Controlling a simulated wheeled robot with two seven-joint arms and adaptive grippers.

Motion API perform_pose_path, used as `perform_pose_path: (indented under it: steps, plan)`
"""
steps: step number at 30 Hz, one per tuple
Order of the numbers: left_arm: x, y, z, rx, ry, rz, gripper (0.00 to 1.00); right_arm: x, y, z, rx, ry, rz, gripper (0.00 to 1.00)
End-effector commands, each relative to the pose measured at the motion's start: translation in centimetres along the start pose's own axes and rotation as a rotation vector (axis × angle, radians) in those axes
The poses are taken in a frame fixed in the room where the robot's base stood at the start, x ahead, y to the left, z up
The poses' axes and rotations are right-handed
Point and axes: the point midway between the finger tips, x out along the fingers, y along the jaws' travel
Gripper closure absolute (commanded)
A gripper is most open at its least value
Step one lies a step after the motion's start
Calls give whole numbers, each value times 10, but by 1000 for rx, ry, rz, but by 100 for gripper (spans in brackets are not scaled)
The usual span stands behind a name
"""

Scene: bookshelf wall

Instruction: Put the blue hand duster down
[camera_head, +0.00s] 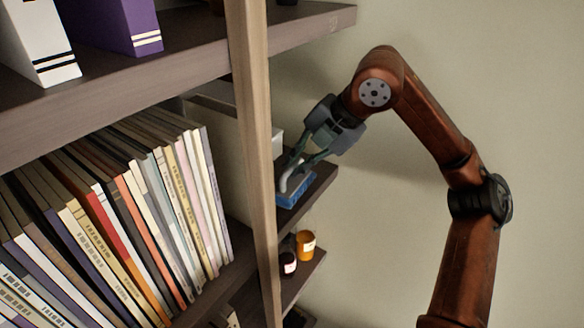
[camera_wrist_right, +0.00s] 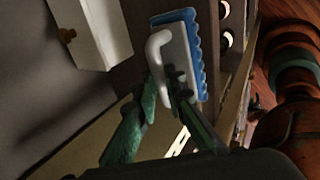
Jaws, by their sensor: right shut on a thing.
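The blue hand duster (camera_head: 295,193) has a blue pad and a white handle. In the head view it is at the small side shelf (camera_head: 322,178), right of the wooden upright. In the wrist view the duster (camera_wrist_right: 194,42) shows its blue wavy edge and curved white handle. My right gripper (camera_head: 296,164) is shut on the handle; its green fingers (camera_wrist_right: 164,84) lie on either side of it in the wrist view. The pad is low and close to the shelf board; I cannot tell whether it touches. My left gripper is not in view.
The wooden upright (camera_head: 254,150) stands left of the duster. A white box (camera_head: 278,143) is behind it, also in the wrist view (camera_wrist_right: 92,30). Orange (camera_head: 306,244) and dark (camera_head: 288,262) jars stand on the shelf below. Books (camera_head: 120,215) fill the left bay.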

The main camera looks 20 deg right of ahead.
Motion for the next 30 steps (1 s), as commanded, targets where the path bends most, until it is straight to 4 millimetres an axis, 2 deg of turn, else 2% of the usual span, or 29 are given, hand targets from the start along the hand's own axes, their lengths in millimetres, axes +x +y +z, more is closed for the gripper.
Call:
perform_pose_path:
  steps: [2,7,10,17,18,24,26,30]
  plan:
    - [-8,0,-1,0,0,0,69,6,13,-2,-3,4,-1,100]
    - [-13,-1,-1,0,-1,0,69,26,-3,0,0,1,-3,100]
    - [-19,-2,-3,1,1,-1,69,30,-5,0,0,0,0,100]
    - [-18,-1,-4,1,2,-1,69,33,-7,0,0,1,0,100]
    - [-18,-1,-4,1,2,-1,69,33,-7,0,0,1,-1,89]
    - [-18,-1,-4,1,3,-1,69,33,-7,0,0,1,-1,75]
    - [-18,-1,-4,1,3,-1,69,33,-7,0,0,1,0,72]
    - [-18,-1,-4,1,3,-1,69,33,-7,0,0,1,0,72]
